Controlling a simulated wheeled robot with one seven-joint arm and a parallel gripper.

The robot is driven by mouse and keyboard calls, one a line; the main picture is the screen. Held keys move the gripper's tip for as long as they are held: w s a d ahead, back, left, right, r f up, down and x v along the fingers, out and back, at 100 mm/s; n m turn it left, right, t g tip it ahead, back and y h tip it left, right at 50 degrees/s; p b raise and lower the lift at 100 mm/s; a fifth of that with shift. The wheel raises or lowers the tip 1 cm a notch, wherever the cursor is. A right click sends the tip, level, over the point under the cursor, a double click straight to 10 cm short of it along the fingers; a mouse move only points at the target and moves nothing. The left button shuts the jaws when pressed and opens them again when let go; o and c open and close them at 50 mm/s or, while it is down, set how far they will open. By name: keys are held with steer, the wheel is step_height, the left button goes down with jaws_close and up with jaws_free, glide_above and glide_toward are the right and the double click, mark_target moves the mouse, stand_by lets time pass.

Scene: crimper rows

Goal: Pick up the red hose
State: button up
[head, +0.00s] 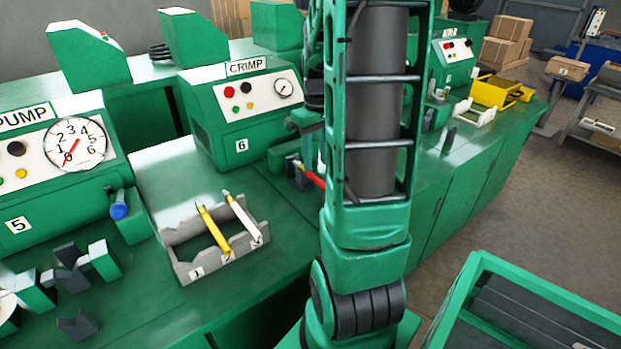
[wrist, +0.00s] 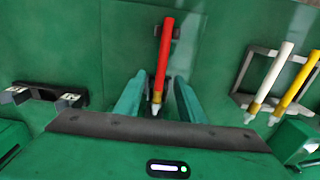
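The red hose (wrist: 163,60) lies in the middle of the wrist view, with a pale metal tip and yellowish collar at its near end. Its far end is at a small dark holder (wrist: 174,32). My gripper (wrist: 160,88) is open, with one green finger on each side of the hose. I see gaps beside the hose; whether either finger touches it is unclear.
A grey rack (head: 183,268) holds a yellow hose (head: 213,230) and a white hose (head: 243,217) on the green bench. The CRIMP machine (head: 225,128) stands behind, the PUMP machine (head: 40,208) at left. Dark and pale blocks (head: 70,280) lie at front left.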

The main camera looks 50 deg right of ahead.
mark_target(315, 177)
steer(key=shift+a+f, duration=0.15)
steer(key=shift+f, duration=2.4)
jaws_close()
